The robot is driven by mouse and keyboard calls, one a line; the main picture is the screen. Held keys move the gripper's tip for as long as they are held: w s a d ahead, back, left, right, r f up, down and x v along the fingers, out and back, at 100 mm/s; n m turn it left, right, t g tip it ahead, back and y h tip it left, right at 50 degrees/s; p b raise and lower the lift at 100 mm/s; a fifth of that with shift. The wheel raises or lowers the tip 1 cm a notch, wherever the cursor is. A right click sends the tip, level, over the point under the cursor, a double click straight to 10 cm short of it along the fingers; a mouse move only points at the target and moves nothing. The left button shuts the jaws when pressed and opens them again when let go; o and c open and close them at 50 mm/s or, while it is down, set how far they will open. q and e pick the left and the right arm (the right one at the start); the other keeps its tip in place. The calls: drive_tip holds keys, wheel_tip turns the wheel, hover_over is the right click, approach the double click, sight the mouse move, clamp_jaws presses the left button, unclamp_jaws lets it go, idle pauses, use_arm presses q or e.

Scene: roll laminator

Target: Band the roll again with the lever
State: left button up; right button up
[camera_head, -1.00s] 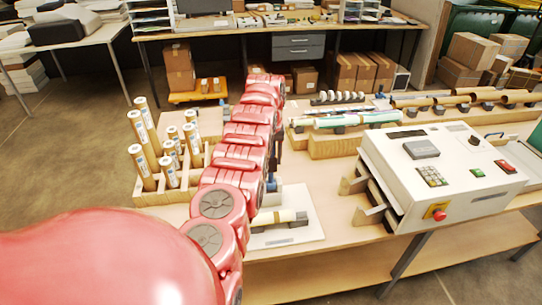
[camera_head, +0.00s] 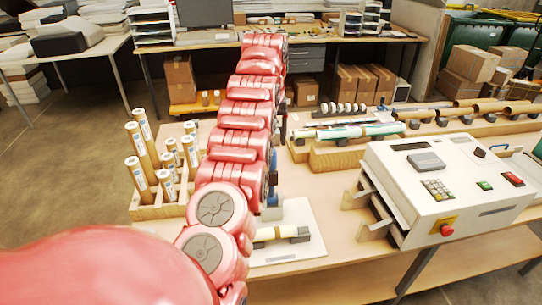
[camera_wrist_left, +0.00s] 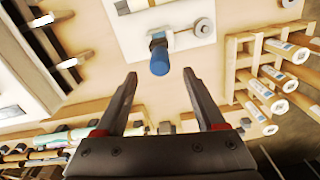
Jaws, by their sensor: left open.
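My left gripper (camera_wrist_left: 159,74) is open and empty in the left wrist view, its two dark fingers apart. A lever with a blue grip (camera_wrist_left: 160,60) shows just beyond the fingertips, between their lines, not held. It stands at the edge of a white base plate (camera_wrist_left: 194,24). In the head view the plate (camera_head: 300,216) lies on the bench with a cream roll (camera_head: 270,234) on it, partly behind my red left arm. A bit of the blue lever (camera_head: 274,190) shows beside the arm. My left gripper is hidden there, and my right gripper is in neither view.
A wooden rack of upright rolls (camera_head: 150,212) stands left of my arm. The white laminator (camera_head: 440,185) with brackets stands right of the plate. Behind are wooden cradles with long rolls (camera_head: 345,132). Some bare bench (camera_head: 325,185) lies between plate and laminator.

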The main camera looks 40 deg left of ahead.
use_arm(q)
drive_tip(key=r, duration=0.1)
drive_tip(key=r+p, duration=0.2)
drive_tip(key=shift+w+a+r, duration=0.1)
drive_tip(key=shift+w+r, duration=0.15)
drive_tip(key=shift+r, duration=0.1)
drive_tip(key=shift+r+p, duration=0.3)
drive_tip(key=shift+p, duration=0.05)
drive_tip(key=shift+s+r, duration=0.15)
drive_tip(key=shift+s+r, duration=0.1)
drive_tip(key=shift+s, duration=0.05)
